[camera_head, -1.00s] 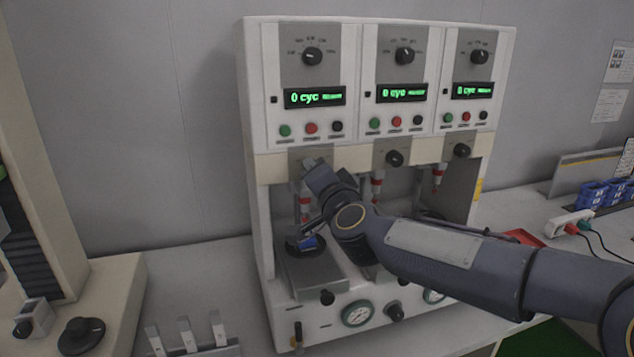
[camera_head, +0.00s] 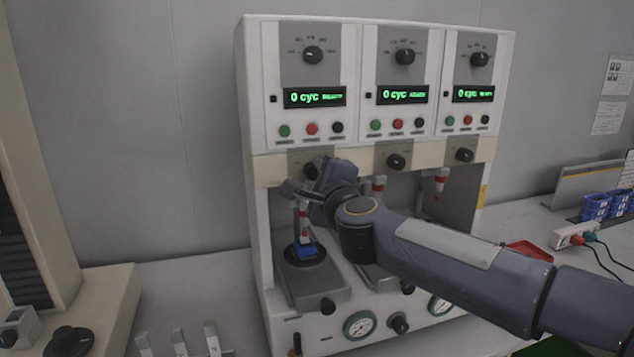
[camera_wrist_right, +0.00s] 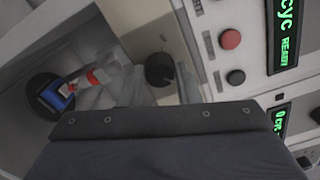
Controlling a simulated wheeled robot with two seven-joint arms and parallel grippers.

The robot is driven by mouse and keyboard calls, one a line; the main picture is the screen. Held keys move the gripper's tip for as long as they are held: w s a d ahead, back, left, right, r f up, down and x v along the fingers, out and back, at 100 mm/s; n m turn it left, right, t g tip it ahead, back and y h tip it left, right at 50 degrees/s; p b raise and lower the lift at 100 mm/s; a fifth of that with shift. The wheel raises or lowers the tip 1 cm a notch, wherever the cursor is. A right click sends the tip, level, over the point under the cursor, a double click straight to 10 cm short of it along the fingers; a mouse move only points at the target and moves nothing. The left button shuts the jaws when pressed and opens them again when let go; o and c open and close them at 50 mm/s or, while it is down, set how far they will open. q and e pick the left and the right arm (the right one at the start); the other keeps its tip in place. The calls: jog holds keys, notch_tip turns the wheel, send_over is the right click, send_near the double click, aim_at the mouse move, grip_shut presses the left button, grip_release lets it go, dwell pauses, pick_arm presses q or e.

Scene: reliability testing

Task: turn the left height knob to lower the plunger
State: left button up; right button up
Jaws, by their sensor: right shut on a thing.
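The left height knob, a small dark dial on the grey plate under the left panel, shows in the right wrist view (camera_wrist_right: 160,68). In the head view my right gripper (camera_head: 318,172) reaches in front of that plate and is shut on the knob, mostly covering it; its fingertips are hard to make out. The left plunger (camera_head: 303,222), grey with red bands, hangs below and left of the gripper. Its lower end appears to meet a blue piece (camera_head: 307,249) on a dark round pad; contact is unclear. My left gripper is not in view.
The tester's middle knob (camera_head: 396,161) and right knob (camera_head: 464,155) are free. My right forearm crosses in front of the middle and right stations. A power strip (camera_head: 570,237) and blue bins (camera_head: 596,206) stand at right. A beige machine stands at left.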

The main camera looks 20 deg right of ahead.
jog(key=shift+m+b, duration=0.35)
jog(key=shift+m, duration=0.75)
jog(key=o, duration=1)
jog(key=shift+c, duration=0.2)
jog(key=s, duration=0.7)
jog(key=shift+s, duration=0.4)
jog(key=shift+d, duration=0.1)
